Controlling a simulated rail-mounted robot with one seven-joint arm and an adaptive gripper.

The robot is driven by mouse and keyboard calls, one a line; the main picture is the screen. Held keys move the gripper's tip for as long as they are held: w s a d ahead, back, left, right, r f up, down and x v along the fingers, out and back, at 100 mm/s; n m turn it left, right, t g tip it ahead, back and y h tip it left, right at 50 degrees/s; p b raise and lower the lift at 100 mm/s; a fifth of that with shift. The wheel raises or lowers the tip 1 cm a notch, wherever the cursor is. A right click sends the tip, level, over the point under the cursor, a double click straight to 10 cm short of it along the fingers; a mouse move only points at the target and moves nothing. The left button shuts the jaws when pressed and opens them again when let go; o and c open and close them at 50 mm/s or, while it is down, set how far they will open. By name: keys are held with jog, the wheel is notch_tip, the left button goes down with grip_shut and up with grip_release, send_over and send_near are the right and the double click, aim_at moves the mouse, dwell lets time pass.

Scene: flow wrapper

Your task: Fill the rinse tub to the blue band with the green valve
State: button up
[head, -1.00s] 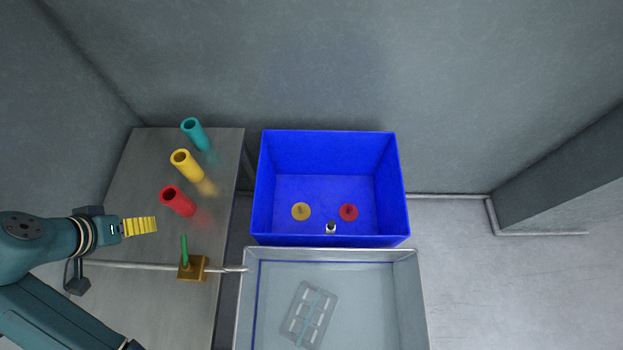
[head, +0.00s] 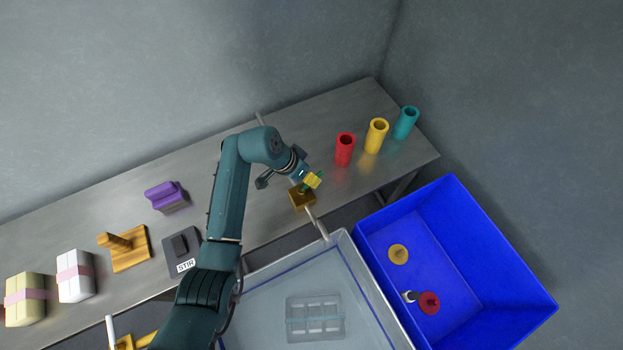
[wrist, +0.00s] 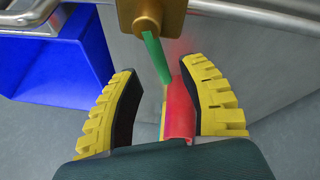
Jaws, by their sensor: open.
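The green valve is a brass block (head: 302,199) on a pipe at the bench edge, with a green lever (head: 309,187). In the wrist view the lever (wrist: 156,57) points from the brass body (wrist: 152,18) into the gap between my fingers. My gripper (head: 314,180) is at the lever, its yellow fingers spread on either side; I see no clear contact. The rinse tub (head: 376,285) is a grey metal basin beside the bench, with a blue line along its inside walls. A compartmented tray (head: 315,318) lies in it. I cannot tell the water level, nor any flow at the spout (head: 317,223).
Red (head: 344,150), yellow (head: 376,136) and teal (head: 405,122) tubes stand right of the valve. A blue bin (head: 480,245) holds discs right of the tub. A STIR switch box (head: 182,251), wooden handle (head: 128,247), purple block (head: 167,197) and wrapped packs (head: 75,276) are left.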

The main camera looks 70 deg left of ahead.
jog(key=shift+x, duration=1.45)
jog(key=shift+c, duration=0.2)
grip_shut()
